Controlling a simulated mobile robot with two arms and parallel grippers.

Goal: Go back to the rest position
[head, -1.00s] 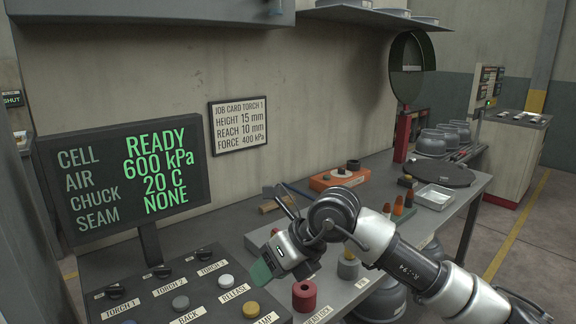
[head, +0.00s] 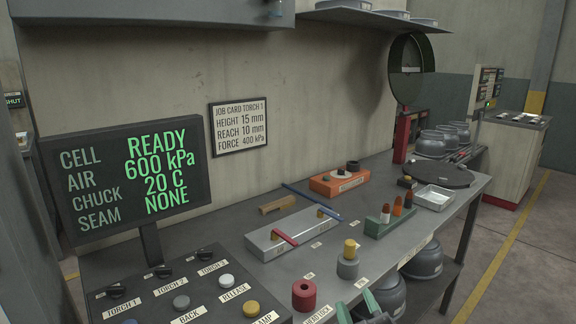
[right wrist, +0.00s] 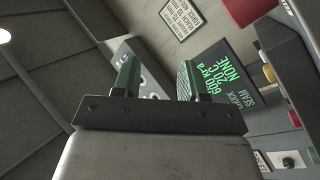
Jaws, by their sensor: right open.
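My right gripper (head: 358,304) shows at the bottom edge of the head view, in front of the bench. Its two green fingertips stand apart and nothing is between them. In the right wrist view the same gripper (right wrist: 157,80) is open and empty, with the display screen and job card beyond it, tilted. The rest of the right arm is below the head view's frame. My left gripper is in neither view.
The bench (head: 225,220) carries a button panel (head: 150,295), a red knob (head: 304,295), a grey block with red handle (head: 292,233) and an orange block (head: 340,183). The display screen (head: 125,175) reads READY, SEAM NONE. Grey pots (head: 425,262) sit below the bench.

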